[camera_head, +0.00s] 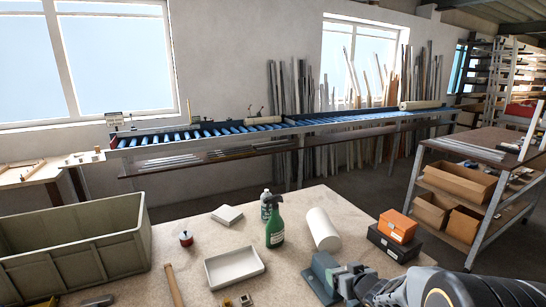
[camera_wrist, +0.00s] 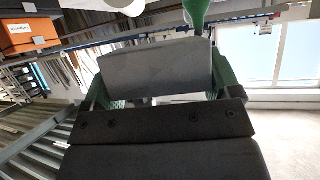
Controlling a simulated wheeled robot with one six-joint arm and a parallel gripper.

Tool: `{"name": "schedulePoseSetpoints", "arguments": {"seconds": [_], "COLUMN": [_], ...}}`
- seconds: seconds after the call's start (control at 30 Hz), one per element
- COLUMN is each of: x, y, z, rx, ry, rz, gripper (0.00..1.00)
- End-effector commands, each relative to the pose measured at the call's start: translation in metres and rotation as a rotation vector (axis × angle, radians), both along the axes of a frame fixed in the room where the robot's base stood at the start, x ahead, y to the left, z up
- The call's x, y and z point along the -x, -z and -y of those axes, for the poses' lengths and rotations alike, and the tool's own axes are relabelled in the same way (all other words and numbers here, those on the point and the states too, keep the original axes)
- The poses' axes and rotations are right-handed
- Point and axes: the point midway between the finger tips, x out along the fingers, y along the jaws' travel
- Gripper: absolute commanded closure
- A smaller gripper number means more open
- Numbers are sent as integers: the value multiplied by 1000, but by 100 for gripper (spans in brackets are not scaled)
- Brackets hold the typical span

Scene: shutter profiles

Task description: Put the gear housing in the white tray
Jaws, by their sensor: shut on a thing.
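The white tray (camera_head: 213,284) is a shallow rectangular tray lying on the table left of my gripper, and it looks empty. My gripper (camera_head: 343,280) is near the front right of the table, shut on a blocky grey-green part, which I take for the gear housing (camera_head: 321,271). In the wrist view the gear housing (camera_wrist: 155,68) shows as a flat grey face just beyond the dark gripper body. The jaws partly hide it. I cannot tell whether it touches the table.
A green spray bottle (camera_head: 275,226), a white roll (camera_head: 322,229) and a white box (camera_head: 227,215) stand behind the tray. An orange box (camera_head: 398,226) sits on a black box right of them. A grey crate (camera_head: 128,252) and a wooden handle (camera_head: 173,286) are left.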

Motion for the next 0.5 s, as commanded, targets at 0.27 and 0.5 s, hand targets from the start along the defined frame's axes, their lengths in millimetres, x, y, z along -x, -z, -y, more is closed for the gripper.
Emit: {"name": "schedulePoseSetpoints", "arguments": {"seconds": [0.27,0.5], "x": [-8,-8], "y": [20,11], "z": [-38,-29], "rx": [0,1], "ry": [-71,-51], "rz": [2,4], "gripper": [54,54]}}
